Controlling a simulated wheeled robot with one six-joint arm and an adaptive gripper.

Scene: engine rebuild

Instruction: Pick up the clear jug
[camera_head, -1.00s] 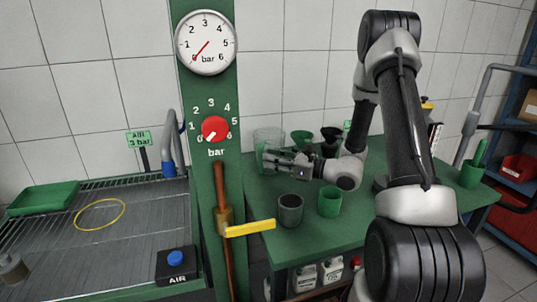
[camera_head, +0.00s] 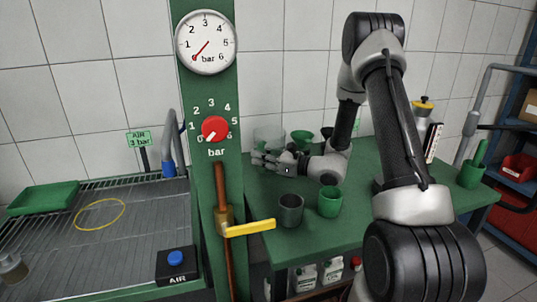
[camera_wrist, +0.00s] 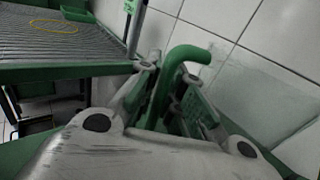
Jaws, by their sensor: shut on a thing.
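The clear jug (camera_head: 268,137) stands at the back left of the green bench, partly hidden behind my gripper in the head view. In the wrist view its see-through body (camera_wrist: 262,85) fills the right side. Its green curved handle (camera_wrist: 190,54) rises between my fingers. My gripper (camera_head: 257,161) reaches in from the right at the jug, and its fingers (camera_wrist: 170,100) are shut on the handle. The exact contact is partly hidden by the fingers.
A grey cup (camera_head: 290,211) and a green cup (camera_head: 329,202) stand at the bench's front. A green funnel (camera_head: 302,138) is right of the jug. A green post with a gauge (camera_head: 206,43) and a yellow lever (camera_head: 250,228) stand close left.

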